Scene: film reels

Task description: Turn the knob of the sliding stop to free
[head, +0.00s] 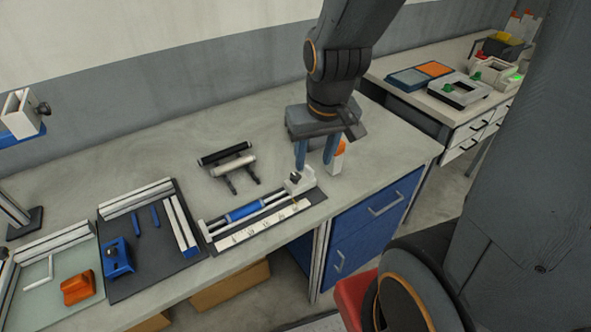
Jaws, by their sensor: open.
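A ruled rail fixture (262,228) lies near the front edge of the bench, with two light rods, a blue cylinder (245,210) and a pale scale strip with marks. At its right end sits a small white block (301,184) with a small dark knob, which looks like the sliding stop. The knob's setting is too small to read. My gripper (315,163) points down with its two blue fingers apart and empty. It is just above and behind the white block; I cannot tell if the left finger touches it.
A white bottle with an orange cap (337,158) stands close beside the right finger. A stand with black and white rollers (228,160) lies behind the fixture. A dark tray (150,240) with a blue block is to the left. Bare bench lies behind.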

